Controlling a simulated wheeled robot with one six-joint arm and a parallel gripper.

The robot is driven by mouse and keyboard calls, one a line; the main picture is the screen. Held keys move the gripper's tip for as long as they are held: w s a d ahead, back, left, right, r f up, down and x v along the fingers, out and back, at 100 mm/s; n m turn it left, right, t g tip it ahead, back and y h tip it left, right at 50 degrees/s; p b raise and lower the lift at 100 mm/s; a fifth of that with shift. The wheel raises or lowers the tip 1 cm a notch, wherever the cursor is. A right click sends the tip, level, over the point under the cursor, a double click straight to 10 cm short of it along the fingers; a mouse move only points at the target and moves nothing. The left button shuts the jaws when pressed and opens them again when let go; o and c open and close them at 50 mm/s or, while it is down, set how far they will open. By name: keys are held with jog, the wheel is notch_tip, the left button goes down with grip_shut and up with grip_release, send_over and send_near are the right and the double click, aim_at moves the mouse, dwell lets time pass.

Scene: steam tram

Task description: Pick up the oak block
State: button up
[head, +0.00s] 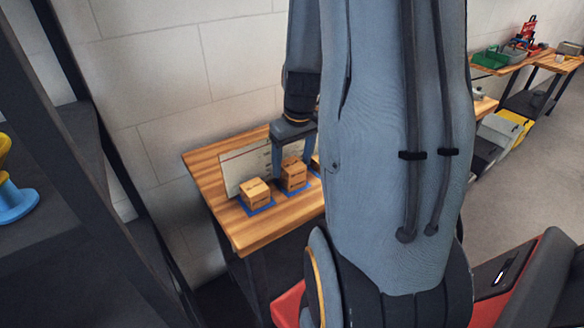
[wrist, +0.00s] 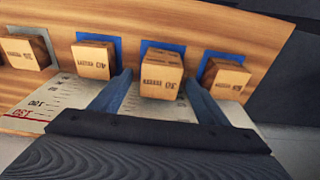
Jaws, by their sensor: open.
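Several pale wooden blocks with dark printed marks stand in a row; I cannot read which one is oak. My gripper (wrist: 158,88) is open, its two fingers pointing down at one block (wrist: 161,74), one finger to each side, with nothing held. Whether they touch it I cannot tell. In the wrist view, another block (wrist: 95,61) is just left of the fingers, one (wrist: 26,52) is at the far left, and one (wrist: 225,79) is at the right. In the head view my gripper (head: 292,158) is over a block (head: 293,174), beside a nearer block (head: 255,193).
The blocks stand at blue and grey pads on a wooden table (head: 285,233). A white printed board (head: 243,168) stands behind them, close to my fingers. A dark shelf frame is at the left. Another bench with a green bin (head: 490,58) is at the far right.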

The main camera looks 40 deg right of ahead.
jog(key=c, duration=1.2)
jog(key=shift+r, duration=0.1)
